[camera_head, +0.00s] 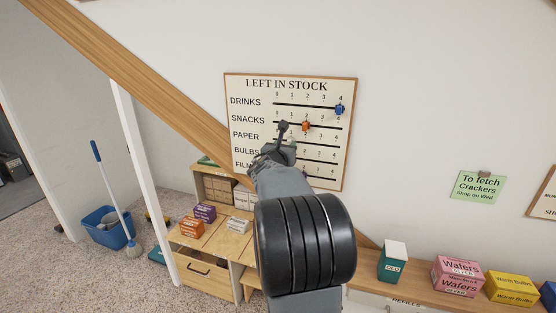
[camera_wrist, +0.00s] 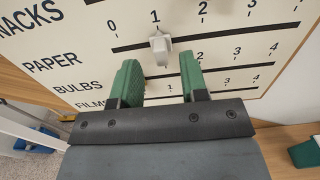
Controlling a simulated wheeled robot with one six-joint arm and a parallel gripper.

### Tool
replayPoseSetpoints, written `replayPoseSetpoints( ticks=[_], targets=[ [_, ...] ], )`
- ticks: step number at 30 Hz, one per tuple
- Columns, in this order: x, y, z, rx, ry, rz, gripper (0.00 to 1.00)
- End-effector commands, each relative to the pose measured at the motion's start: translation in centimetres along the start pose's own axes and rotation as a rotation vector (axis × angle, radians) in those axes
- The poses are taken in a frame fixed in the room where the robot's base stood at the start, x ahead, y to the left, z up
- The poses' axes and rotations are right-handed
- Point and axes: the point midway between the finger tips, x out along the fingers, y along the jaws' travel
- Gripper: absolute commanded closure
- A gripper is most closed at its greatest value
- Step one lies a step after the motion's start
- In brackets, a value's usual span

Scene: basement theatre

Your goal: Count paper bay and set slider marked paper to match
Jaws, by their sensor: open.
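The "Left in stock" board (camera_head: 336,180) hangs on the wall with rows for drinks, snacks, paper, bulbs and films. In the wrist view, a pale grey slider knob (camera_wrist: 160,47) sits on the paper row's track, close to the 1 mark. My gripper (camera_wrist: 160,62) is open, its green fingers either side of and just below the knob, apparently not gripping it. In the head view my gripper (camera_head: 281,143) and arm hide much of the paper and lower rows. A wooden shelf unit (camera_head: 205,277) below holds boxes; I cannot tell which bay is paper.
The blue drinks slider (camera_head: 340,110) is at 4 and the orange snacks slider (camera_head: 305,126) near 2. Purple (camera_head: 205,212), orange (camera_head: 191,228) and white (camera_head: 238,225) boxes sit on the unit. A ledge at right carries a teal box (camera_head: 392,265) and wafers (camera_head: 458,277).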

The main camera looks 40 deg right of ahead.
Motion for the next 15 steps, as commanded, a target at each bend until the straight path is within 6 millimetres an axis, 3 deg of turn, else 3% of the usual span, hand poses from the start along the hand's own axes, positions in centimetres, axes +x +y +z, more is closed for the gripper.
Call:
replayPoseSetpoints(
  ticks=[6, 15],
  targets=[
    [-4.8, 0.0, -0.1, 0.001, -0.004, 0.003, 0.6],
    [-9.1, 0.0, 0.0, 0.001, -0.002, 0.002, 0.6]
  ],
)
